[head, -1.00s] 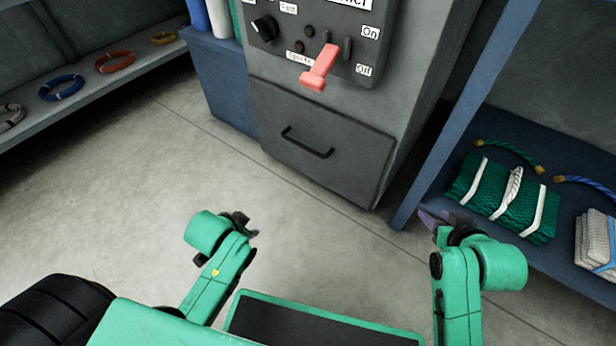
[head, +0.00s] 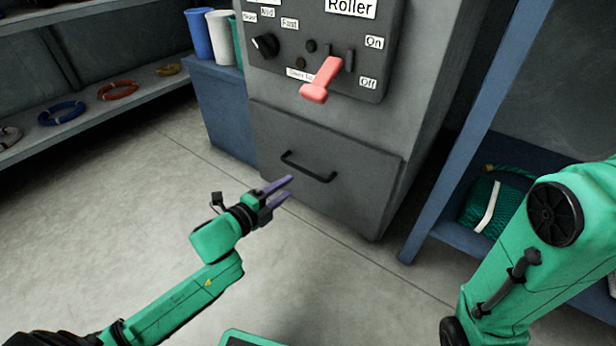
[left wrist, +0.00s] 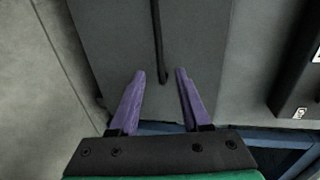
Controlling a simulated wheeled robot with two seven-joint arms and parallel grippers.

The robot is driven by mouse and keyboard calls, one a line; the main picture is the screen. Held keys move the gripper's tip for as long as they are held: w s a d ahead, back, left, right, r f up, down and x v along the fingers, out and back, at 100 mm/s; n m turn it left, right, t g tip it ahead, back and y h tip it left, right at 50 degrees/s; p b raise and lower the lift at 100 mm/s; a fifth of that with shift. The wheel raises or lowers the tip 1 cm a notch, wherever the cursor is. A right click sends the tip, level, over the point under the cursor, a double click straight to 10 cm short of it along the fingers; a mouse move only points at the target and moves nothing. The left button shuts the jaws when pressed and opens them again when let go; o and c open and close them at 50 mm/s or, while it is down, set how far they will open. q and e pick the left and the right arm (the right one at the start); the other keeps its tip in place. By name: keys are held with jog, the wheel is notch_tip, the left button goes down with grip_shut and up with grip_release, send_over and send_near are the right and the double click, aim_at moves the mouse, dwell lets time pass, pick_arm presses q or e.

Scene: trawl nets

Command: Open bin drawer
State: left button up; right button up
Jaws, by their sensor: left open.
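The bin drawer (head: 345,205) is a dark grey front low in the grey cabinet, and it looks shut. Its black bar handle (head: 308,167) runs across the upper part of the front. My left gripper (head: 287,190) is open and empty, with purple fingers pointing toward the drawer just below and left of the handle.
Above the drawer is a control panel (head: 325,45) with a red lever (head: 321,80) sticking out. A blue shelf post (head: 480,130) stands to the right, with a green net bundle (head: 490,205) on the shelf. Coiled ropes lie on the left shelf. The floor before the drawer is clear.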

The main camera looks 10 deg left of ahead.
aim_at(307, 174)
pick_arm(q)
jog(key=b+x, duration=0.5)
jog(key=x, duration=0.5)
jog(key=shift+w+f, duration=0.15)
jog(key=shift+w+d, duration=0.15)
jog(key=shift+c, duration=0.7)
grip_shut()
